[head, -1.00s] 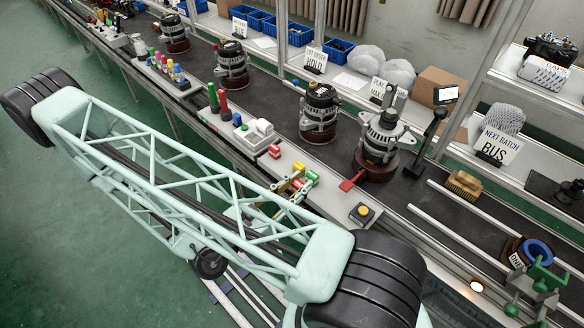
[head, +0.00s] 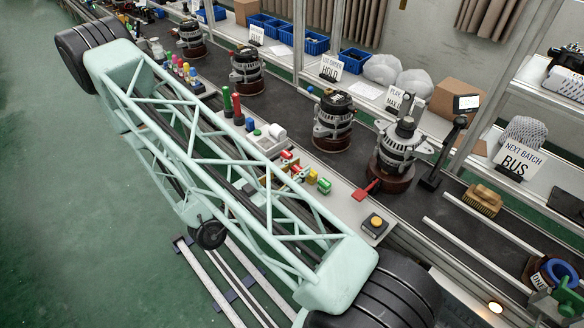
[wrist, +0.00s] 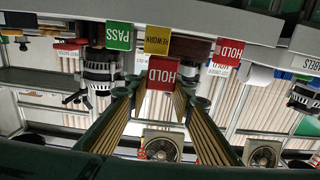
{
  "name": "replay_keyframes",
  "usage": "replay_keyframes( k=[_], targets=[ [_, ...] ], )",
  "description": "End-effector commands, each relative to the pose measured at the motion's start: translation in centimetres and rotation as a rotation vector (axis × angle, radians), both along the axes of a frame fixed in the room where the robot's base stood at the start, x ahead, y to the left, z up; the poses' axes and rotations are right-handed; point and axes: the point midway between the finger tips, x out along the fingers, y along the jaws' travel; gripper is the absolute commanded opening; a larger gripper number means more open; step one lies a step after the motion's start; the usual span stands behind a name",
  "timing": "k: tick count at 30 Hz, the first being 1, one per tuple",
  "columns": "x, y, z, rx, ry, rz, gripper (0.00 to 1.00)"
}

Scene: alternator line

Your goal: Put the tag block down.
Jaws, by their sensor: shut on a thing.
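My gripper (wrist: 160,92) shows in the wrist view with its two long fingers reaching up from the bottom. It is shut on a red tag block (wrist: 162,73) marked HOLD, which sits between the fingertips. Behind it stand a green PASS block (wrist: 118,36), a yellow REWORK block (wrist: 157,40) and another red HOLD block (wrist: 228,52). In the head view, small red, yellow and green blocks (head: 324,186) stand on the bench's pale front strip (head: 345,203). My arm's truss partly hides the gripper there. I cannot tell whether the held block touches the strip.
Alternators on round brown bases stand along the dark belt, the nearest (head: 398,150) right of the blocks. A red paddle (head: 365,190) and a yellow push button (head: 375,222) lie right of the blocks. A white device (head: 268,138) and colored bottles stand to the left.

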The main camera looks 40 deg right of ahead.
Motion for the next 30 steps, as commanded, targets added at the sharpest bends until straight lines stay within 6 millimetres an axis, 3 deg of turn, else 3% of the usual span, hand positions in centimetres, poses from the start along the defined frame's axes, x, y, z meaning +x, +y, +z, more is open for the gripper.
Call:
replay_keyframes(
  k=[6,12,25,30],
  targets=[
    [3.1,-1.4,-0.4,0.001,-0.004,-0.001,0.13],
    [4.5,-2.1,-0.5,-0.001,-0.002,-0.001,0.13],
    [4.7,-2.2,-0.6,-0.001,0.0,0.0,0.13],
    [4.7,-2.2,-1.6,0.0,0.0,0.0,0.13]
  ],
)
